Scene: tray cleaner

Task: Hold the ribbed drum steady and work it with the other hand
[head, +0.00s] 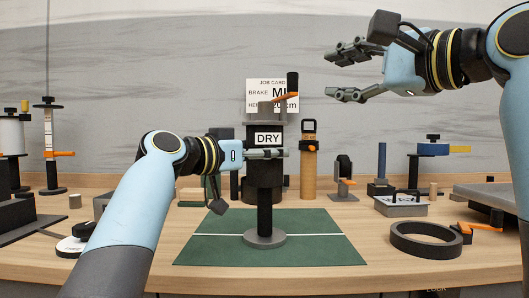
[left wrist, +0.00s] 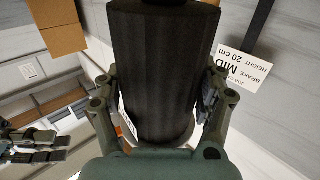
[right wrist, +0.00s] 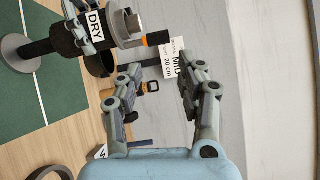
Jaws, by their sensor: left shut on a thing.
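The black ribbed drum (head: 265,182) stands upright on a post and round base on a green mat (head: 315,250). It carries a DRY label (head: 267,139). An orange crank with a black upright handle (head: 292,82) tops it; the handle also shows in the right wrist view (right wrist: 158,38). My left gripper (head: 270,153) is shut around the drum from the left. In the left wrist view its fingers lie on both sides of the drum (left wrist: 160,60). My right gripper (head: 336,72) is open and empty, up and right of the crank, apart from it.
A job card (head: 258,88) on the wall behind reads brake MID, height 20 cm; the crank partly hides it in the head view. A tan cylinder (head: 309,175) stands right of the drum. A black ring (head: 427,252) lies front right. The mat's right part is clear.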

